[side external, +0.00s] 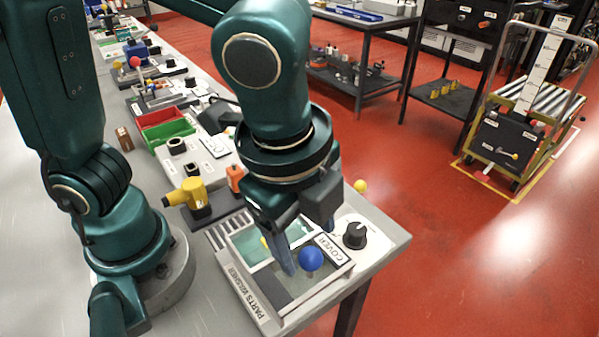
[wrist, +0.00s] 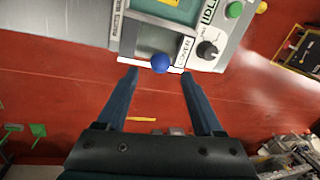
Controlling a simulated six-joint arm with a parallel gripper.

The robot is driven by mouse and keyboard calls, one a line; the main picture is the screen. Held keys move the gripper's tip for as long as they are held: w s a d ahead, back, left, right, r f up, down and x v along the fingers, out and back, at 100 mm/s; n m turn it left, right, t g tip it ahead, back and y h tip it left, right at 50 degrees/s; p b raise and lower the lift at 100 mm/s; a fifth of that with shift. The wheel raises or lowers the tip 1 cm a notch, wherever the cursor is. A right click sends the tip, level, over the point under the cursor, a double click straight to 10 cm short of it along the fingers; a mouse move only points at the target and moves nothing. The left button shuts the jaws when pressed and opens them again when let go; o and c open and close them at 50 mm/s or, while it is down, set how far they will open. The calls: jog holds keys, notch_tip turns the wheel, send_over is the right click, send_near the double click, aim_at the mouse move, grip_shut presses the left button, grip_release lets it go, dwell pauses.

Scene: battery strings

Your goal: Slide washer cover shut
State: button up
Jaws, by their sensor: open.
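The parts washer (side external: 257,301) is a pale box at the near end of the bench. Its grey cover (side external: 328,247), labelled COVER, lies over the near-right part of the top. Teal liquid (side external: 250,246) shows in the uncovered part. A blue ball knob (side external: 311,259) stands on the cover. My gripper (side external: 286,262) points down beside the knob in the side view; one finger is largely hidden. In the wrist view, my gripper (wrist: 160,74) is open, its fingertips either side of the knob (wrist: 161,63) with gaps. Contact with the knob cannot be told.
A black dial (side external: 355,235) and a yellow ball (side external: 360,186) sit to the right of the washer. A yellow tool (side external: 188,193) on a dark base, an orange item (side external: 235,178) and red and green bins (side external: 163,128) stand behind it. The bench edge lies close by.

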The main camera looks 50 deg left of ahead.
aim_at(310, 253)
jog(key=shift+w+a+f, duration=0.1)
jog(key=shift+w+f, duration=0.1)
jog(key=shift+f, duration=0.85)
jog(key=shift+w+a+f, duration=0.1)
jog(key=shift+w+f, duration=0.1)
jog(key=shift+f, duration=0.8)
jog(key=shift+c, duration=0.2)
grip_shut()
